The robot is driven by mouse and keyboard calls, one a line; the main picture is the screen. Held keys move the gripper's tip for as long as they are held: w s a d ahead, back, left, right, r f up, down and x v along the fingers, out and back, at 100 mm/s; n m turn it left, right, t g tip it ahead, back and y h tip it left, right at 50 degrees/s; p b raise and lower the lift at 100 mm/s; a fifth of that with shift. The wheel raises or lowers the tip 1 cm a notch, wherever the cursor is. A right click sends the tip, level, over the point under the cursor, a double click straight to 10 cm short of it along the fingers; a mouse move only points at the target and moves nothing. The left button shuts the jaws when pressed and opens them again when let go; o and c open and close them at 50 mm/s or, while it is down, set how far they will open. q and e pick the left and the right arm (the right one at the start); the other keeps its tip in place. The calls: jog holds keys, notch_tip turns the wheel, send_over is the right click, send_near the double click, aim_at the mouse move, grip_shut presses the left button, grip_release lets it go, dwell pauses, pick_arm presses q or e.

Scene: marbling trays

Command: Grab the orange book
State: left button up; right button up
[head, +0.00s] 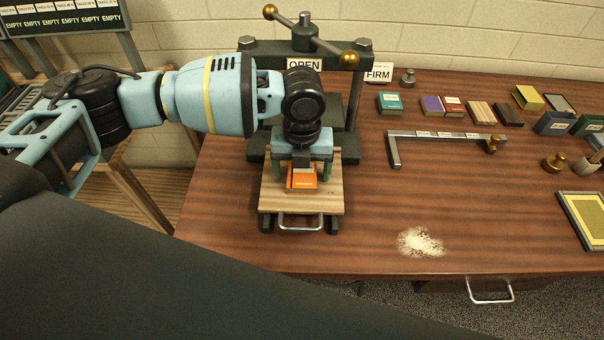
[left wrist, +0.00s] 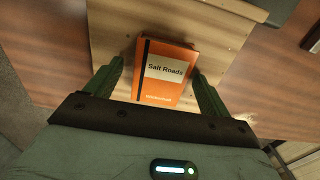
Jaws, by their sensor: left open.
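The orange book (head: 303,182) lies flat on a light wooden board (head: 272,194) in front of the dark green press (head: 255,142). In the left wrist view the orange book (left wrist: 165,92) shows a pale label reading "Salt Roads" and a black spine strip. My left gripper (head: 297,176) is over the book, pointing down. In the left wrist view its two green fingers (left wrist: 160,78) are open, one on each side of the book, with a gap visible on the left. Whether the fingertips reach down to the board is hard to tell. My right gripper is not in view.
A metal handle (head: 300,222) is at the board's front edge. The press, with a brass-knobbed bar (head: 310,38), stands close behind. A metal bar frame (head: 440,137) and several small books lie to the right. A pale powder patch (head: 420,242) is on the table.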

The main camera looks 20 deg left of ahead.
aim_at(302, 172)
pick_arm(q)
jog(key=shift+c, duration=0.4)
jog(key=c, duration=1)
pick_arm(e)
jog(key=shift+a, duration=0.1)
pick_arm(q)
jog(key=shift+r, duration=0.2)
jog(key=shift+r, duration=0.6)
notch_tip(302, 172, up, 2)
jog(key=shift+r, duration=0.1)
jog(key=shift+s+d+r+b, duration=0.2)
jog(key=shift+s+d, duration=1.1)
jog(key=shift+d, duration=1.05)
jog(key=shift+s+d+r+b, duration=0.2)
jog(key=shift+s+d, duration=1.05)
jog(key=shift+d, duration=1.1)
jog(key=shift+s+d+r+b, duration=0.2)
jog(key=shift+s+d, duration=1.1)
jog(key=shift+d, duration=1.05)
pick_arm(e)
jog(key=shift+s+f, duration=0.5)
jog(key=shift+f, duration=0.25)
